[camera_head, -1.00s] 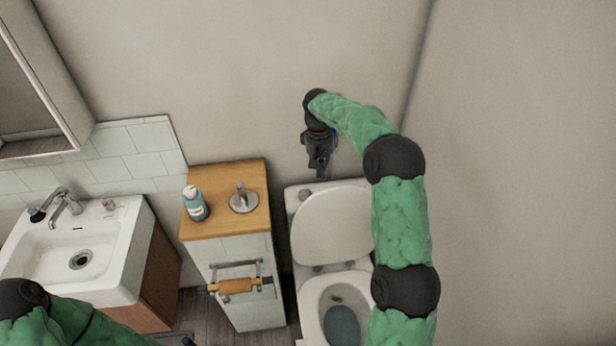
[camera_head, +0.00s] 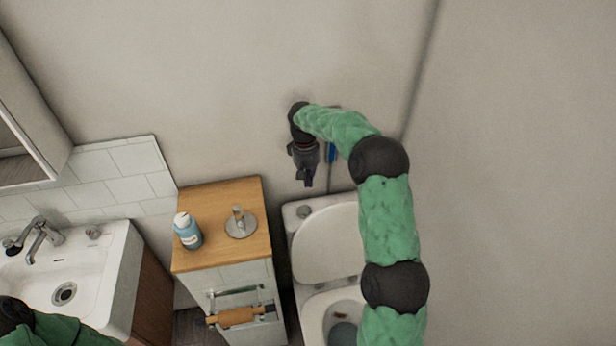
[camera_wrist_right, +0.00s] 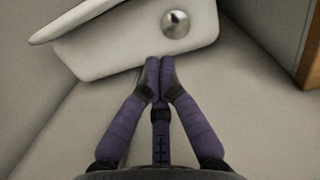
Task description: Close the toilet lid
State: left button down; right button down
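The white toilet lid (camera_head: 328,243) stands raised, leaning back against the tank, above the open bowl (camera_head: 343,331) in the head view. In the right wrist view the lid's edge (camera_wrist_right: 85,18) shows at the upper left beside the tank top (camera_wrist_right: 115,48) and its round flush button (camera_wrist_right: 175,24). My right gripper (camera_head: 307,183) hangs above and behind the tank, near the wall, apart from the lid in the head view. Its fingertips (camera_wrist_right: 160,62) are together with nothing visible between them. My right arm hides the lid's right side. My left gripper is out of view.
A sink (camera_head: 75,265) is farther left. Walls stand behind and to the right.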

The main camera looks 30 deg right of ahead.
jog(key=s+f+b, duration=0.2)
jog(key=s+f, duration=0.2)
jog(key=f, duration=0.1)
jog(key=shift+s+a+f, duration=0.15)
jog(key=shift+s+f, duration=0.1)
jog(key=shift+f, duration=0.15)
